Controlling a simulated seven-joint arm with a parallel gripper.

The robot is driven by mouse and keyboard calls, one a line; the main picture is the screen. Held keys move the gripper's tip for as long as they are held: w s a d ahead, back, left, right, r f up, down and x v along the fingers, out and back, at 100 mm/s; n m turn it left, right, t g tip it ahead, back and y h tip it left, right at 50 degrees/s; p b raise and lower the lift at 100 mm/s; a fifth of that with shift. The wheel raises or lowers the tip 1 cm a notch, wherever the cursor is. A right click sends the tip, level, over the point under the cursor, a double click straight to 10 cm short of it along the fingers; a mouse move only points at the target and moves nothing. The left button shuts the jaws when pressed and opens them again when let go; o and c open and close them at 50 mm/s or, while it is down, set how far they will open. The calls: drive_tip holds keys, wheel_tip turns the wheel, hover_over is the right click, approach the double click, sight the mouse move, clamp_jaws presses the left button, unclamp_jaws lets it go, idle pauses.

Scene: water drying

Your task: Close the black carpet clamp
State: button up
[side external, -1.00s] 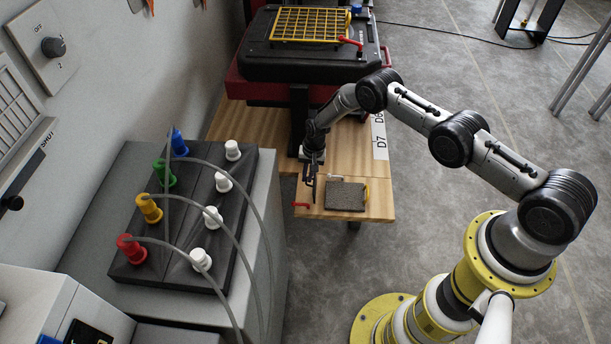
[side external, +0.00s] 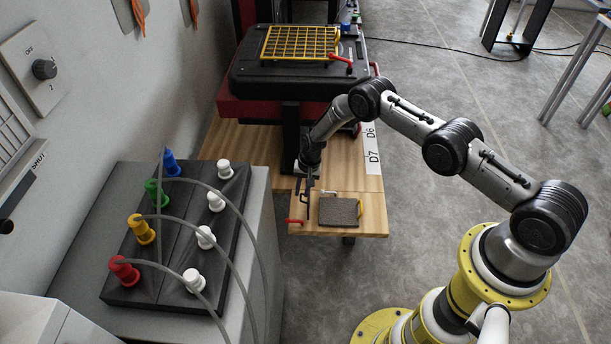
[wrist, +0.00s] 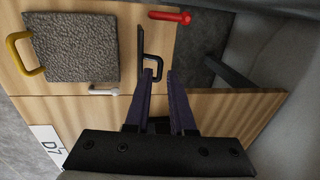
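The grey carpet square (side external: 339,212) lies flat on the wooden board; it also shows at upper left in the wrist view (wrist: 75,42). Coloured clamp handles stand around it: yellow (wrist: 27,55), white (wrist: 104,90), red (wrist: 170,16) and black. The black clamp (wrist: 141,48) is to the right of the carpet in the wrist view, its bar beside the carpet edge and its looped handle reaching toward my fingertips. My gripper (wrist: 162,74) is open, its tips right at the lower end of the black handle. I cannot tell if they touch it. My gripper (side external: 303,195) points down left of the carpet.
A black case with a yellow grid (side external: 300,44) stands behind the board. A grey cabinet (side external: 230,290) with a black panel (side external: 180,240) of coloured and white plugs and hoses stands at left. A dark post (side external: 291,140) rises close behind my gripper.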

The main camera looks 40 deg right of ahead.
wheel_tip(320, 180, up, 13)
drive_tip(key=s+d, duration=0.1)
drive_tip(key=shift+s+d+f, duration=0.2)
